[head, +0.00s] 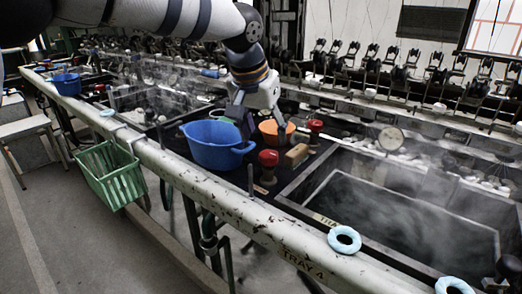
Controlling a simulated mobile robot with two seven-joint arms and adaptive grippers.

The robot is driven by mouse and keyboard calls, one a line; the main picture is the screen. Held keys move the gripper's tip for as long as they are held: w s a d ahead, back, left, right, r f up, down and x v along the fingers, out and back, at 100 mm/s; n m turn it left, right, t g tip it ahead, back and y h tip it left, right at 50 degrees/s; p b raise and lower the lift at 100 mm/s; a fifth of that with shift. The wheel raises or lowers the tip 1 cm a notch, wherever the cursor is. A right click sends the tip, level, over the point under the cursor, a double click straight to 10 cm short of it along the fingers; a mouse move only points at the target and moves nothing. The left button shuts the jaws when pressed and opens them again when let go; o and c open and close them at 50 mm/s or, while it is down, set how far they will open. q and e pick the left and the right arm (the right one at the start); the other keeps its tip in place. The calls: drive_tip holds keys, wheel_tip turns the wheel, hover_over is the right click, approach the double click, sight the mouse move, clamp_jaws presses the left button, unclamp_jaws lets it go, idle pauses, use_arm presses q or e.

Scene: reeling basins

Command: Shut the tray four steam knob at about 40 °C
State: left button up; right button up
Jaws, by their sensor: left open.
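Two red knobs stand on the dark deck beside the tray four basin, a nearer one (268,158) and a farther one (315,126). I cannot tell from their looks which is the steam knob. A round dial gauge (391,139) stands at the back edge of the basin; its reading is too small to make out. The steaming basin (318,187) holds dark water. The front rail (270,232) carries the label "TRAY 4". My left gripper (258,112) is open, pointing down above the deck by the orange bowl, behind the nearer knob. My right gripper is not seen.
A blue basin (212,148), an orange bowl (277,133) and a brown brush-like block (297,155) crowd the deck near the knobs. A pale blue ring (344,239) lies on the rail. A green basket (109,174) hangs in front. Reeling fittings line the back.

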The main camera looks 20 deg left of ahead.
sight(269, 153)
use_arm(q)
drive_tip(key=x, duration=0.6)
drive_tip(key=shift+w+f, duration=0.1)
drive_tip(key=shift+f, duration=0.25)
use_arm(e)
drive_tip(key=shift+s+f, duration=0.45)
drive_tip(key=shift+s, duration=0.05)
use_arm(q)
drive_tip(key=c, duration=1.1)
drive_tip(key=shift+c, duration=0.2)
